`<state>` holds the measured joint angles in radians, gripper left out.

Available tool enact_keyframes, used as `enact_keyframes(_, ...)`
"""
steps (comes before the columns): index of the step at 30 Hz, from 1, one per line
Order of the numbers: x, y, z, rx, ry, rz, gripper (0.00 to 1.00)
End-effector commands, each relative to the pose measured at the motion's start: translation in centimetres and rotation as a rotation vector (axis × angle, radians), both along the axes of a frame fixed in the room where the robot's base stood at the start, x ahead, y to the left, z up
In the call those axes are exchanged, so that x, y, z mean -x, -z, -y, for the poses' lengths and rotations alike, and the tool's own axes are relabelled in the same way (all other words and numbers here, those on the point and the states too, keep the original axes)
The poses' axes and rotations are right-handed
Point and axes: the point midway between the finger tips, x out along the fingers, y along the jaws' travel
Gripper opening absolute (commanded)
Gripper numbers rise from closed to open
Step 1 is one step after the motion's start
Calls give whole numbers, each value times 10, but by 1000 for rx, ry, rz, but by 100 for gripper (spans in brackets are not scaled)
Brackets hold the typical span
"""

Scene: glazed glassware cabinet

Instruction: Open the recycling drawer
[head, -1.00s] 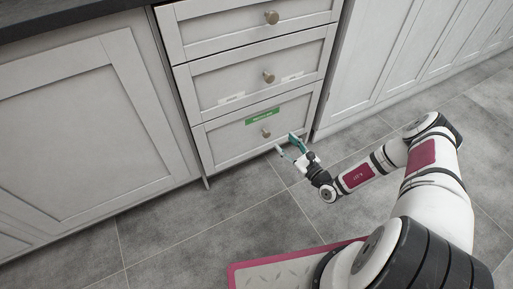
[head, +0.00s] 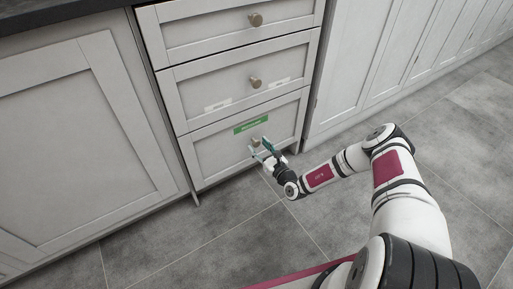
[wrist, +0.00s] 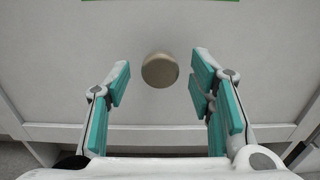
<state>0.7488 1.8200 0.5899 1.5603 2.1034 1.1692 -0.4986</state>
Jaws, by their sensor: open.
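The recycling drawer (head: 212,155) is the bottom of three grey drawers and is shut. A green label (head: 251,124) is on its front. Its round brass knob (head: 256,141) is partly hidden by my gripper in the head view. In the wrist view the knob (wrist: 160,70) shows between and just beyond my fingertips, a little nearer the right one in height and roughly centred. My gripper (head: 264,153) is open, with teal finger pads on both sides of the knob's line; it also shows in the wrist view (wrist: 160,80). No touch is visible.
Two shut drawers stand above, with a middle knob (head: 255,82) and a top knob (head: 256,19). Cabinet doors flank the drawers: a left door (head: 75,135) and right doors (head: 375,60). The tiled floor (head: 200,230) in front is clear.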

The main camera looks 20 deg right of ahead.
Motion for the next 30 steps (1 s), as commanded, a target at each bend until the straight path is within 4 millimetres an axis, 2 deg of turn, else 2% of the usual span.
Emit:
enact_keyframes(6,-19,0,-6,2,0,2,49)
enact_keyframes(16,-22,-1,-7,1,0,0,49)
enact_keyframes(17,-22,-1,-7,1,0,0,44)
enact_keyframes(21,-22,0,-7,1,0,0,13)
enact_keyframes(23,-22,0,-7,1,0,0,0)
enact_keyframes(30,-20,0,-5,1,1,-1,0)
